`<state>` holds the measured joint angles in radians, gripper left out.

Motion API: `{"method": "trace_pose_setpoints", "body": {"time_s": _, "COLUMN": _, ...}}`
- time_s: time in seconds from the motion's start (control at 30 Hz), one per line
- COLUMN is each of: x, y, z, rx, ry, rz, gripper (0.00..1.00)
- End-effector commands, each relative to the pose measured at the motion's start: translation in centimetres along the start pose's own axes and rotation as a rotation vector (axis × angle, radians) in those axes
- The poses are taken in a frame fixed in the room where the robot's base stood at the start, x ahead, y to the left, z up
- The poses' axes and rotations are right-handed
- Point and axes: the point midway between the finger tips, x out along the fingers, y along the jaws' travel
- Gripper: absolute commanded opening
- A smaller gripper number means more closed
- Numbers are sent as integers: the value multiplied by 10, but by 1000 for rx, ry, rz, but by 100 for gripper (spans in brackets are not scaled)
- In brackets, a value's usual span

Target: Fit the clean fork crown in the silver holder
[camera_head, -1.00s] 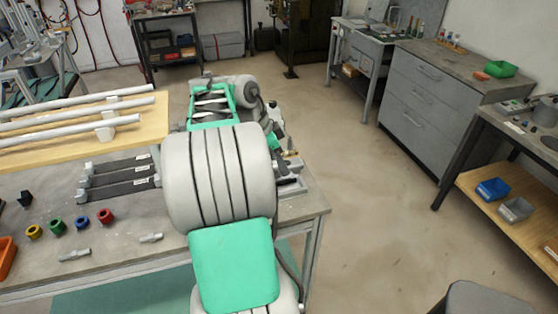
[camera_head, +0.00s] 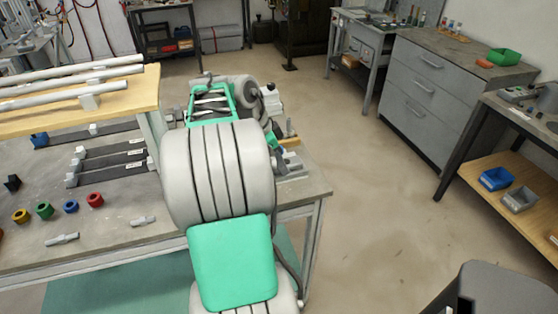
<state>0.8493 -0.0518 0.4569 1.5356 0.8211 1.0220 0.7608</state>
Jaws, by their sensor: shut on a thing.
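My white and green arm covers the middle of the view, and the jaws of my gripper are hidden behind it. I cannot see a fork crown in the jaws. Two small grey metal pieces lie apart on the bench front, a left piece (camera_head: 62,239) and a right piece (camera_head: 143,221); I cannot tell what they are. Dark bars with silver-grey end blocks (camera_head: 72,180) and white labels lie left of my arm. A grey metal block (camera_head: 290,161) shows at the bench's right end, partly behind my arm. I cannot tell which part is the silver holder.
Yellow (camera_head: 21,216), green (camera_head: 45,211), blue (camera_head: 71,206) and red (camera_head: 95,200) rings stand on the bench (camera_head: 120,240). A raised wooden shelf (camera_head: 130,98) carries pale tubes (camera_head: 70,75). Grey drawers (camera_head: 425,90) stand right, across open floor (camera_head: 350,210).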

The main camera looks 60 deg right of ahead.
Motion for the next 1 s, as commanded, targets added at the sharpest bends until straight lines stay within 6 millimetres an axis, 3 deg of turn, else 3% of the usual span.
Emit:
{"method": "trace_pose_setpoints", "body": {"time_s": 0.03, "x": -1, "y": 0, "z": 0, "rx": 0, "ry": 1, "rz": -2, "gripper": 0}}
{"method": "trace_pose_setpoints", "body": {"time_s": 0.07, "x": -1, "y": 0, "z": 0, "rx": 0, "ry": 1, "rz": -2, "gripper": 38}}
{"method": "trace_pose_setpoints", "body": {"time_s": 0.33, "x": -1, "y": -1, "z": -1, "rx": 0, "ry": 2, "rz": -5, "gripper": 60}}
{"method": "trace_pose_setpoints", "body": {"time_s": 0.77, "x": -6, "y": -3, "z": -1, "rx": -1, "ry": 4, "rz": -11, "gripper": 61}}
{"method": "trace_pose_setpoints", "body": {"time_s": 1.0, "x": -53, "y": -2, "z": -2, "rx": -2, "ry": 2, "rz": -11, "gripper": 61}}
